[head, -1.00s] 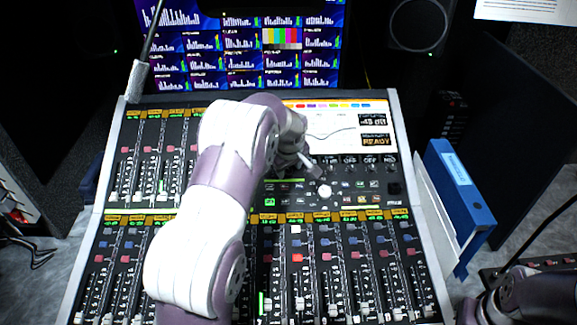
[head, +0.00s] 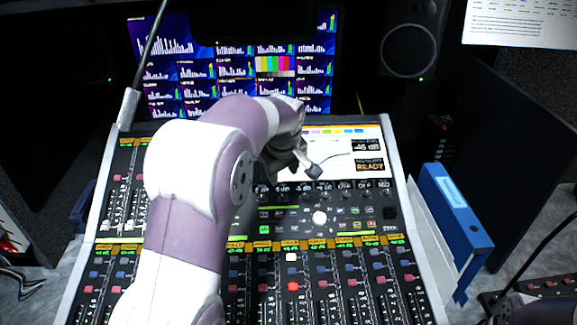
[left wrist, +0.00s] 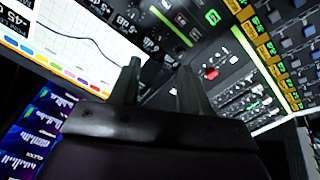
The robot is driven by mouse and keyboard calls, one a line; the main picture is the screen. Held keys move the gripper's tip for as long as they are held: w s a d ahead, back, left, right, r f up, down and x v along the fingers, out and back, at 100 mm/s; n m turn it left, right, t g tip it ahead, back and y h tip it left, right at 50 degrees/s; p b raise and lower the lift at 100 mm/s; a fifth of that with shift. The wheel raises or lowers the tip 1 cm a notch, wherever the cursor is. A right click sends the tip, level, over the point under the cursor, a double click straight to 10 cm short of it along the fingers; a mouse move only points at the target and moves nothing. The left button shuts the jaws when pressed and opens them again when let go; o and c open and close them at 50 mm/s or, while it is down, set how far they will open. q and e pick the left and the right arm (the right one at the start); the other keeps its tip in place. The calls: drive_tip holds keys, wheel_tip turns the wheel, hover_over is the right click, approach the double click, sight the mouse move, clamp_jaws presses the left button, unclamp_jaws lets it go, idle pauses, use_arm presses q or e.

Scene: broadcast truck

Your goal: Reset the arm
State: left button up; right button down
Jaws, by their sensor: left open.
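My left arm comes in from the lower left of the head view and reaches over the mixing console (head: 99,218). My left gripper (head: 316,172) is open and empty above the console's upper part, in front of its small screen (head: 338,158). In the left wrist view the two dark fingers of the left gripper (left wrist: 158,88) stand apart with nothing between them. The screen (left wrist: 60,40) and rows of knobs show beyond them.
A monitor wall (head: 195,72) stands behind the console, with a speaker (head: 408,50) to its right. A gooseneck microphone (head: 129,108) rises at the console's upper left corner. A blue binder (head: 455,215) stands along the right side.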

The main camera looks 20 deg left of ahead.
use_arm(q)
drive_tip(key=s+d+f+m+g+p, duration=0.1)
drive_tip(key=s+d+f+m, duration=0.1)
drive_tip(key=s, duration=0.6)
drive_tip(key=s+d+f+m+g+h+p, duration=0.1)
drive_tip(key=s+d+f+m, duration=0.1)
drive_tip(key=s+m, duration=0.3)
drive_tip(key=s+d+f+m+h+p, duration=0.1)
drive_tip(key=s+d+m, duration=0.3)
drive_tip(key=s, duration=0.7)
drive_tip(key=shift+s+f+g+p, duration=0.2)
drive_tip(key=shift+f+g+p, duration=0.15)
drive_tip(key=shift+f, duration=0.55)
